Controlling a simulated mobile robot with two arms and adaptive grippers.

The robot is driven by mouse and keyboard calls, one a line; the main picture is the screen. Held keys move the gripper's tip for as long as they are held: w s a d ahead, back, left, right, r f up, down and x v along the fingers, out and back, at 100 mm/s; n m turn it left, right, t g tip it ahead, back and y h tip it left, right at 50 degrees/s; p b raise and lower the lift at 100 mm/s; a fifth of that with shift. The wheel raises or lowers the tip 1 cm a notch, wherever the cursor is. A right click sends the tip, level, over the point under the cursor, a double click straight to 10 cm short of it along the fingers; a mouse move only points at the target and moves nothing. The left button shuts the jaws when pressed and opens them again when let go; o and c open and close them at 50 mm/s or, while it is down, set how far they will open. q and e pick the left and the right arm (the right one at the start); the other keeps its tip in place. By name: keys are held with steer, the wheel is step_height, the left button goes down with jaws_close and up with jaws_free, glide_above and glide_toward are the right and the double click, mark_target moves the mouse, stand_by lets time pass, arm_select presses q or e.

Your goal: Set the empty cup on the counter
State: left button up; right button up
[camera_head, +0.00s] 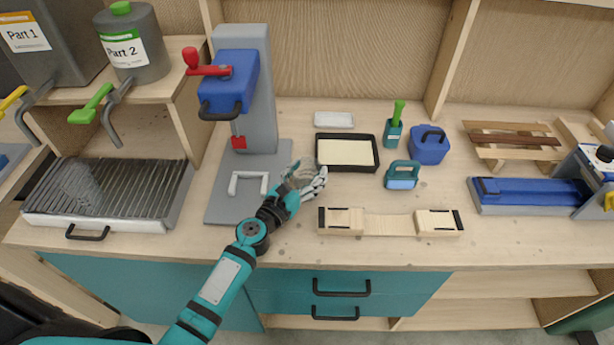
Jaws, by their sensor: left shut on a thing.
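The cup (300,168) is clear and see-through, so its edges are faint and its inside is hard to make out. My left gripper (308,182) is shut on the cup, between the grey press stand and the black-rimmed tray. The cup is at or just above the counter (290,225); I cannot tell whether it touches. My right gripper is not in view.
A grey press (262,90) with a blue head stands left of the gripper. A black-rimmed tray (347,168) lies close on the right. A wooden form (390,222) lies in front. A ribbed grate (110,190) is at left. Bare counter lies before the press.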

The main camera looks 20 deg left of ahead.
arm_select(q)
steer(key=shift+f, duration=0.15)
steer(key=o, duration=0.9)
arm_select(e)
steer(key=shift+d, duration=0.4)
arm_select(q)
steer(key=shift+r, duration=0.4)
steer(key=v, duration=0.3)
steer(key=b+v, duration=0.1)
steer(key=v, duration=0.3)
steer(key=b+v, duration=0.1)
steer(key=v, duration=0.3)
steer(key=shift+f, duration=0.35)
steer(key=shift+s+r, duration=0.1)
steer(key=shift+s, duration=0.4)
steer(key=shift+a, duration=0.1)
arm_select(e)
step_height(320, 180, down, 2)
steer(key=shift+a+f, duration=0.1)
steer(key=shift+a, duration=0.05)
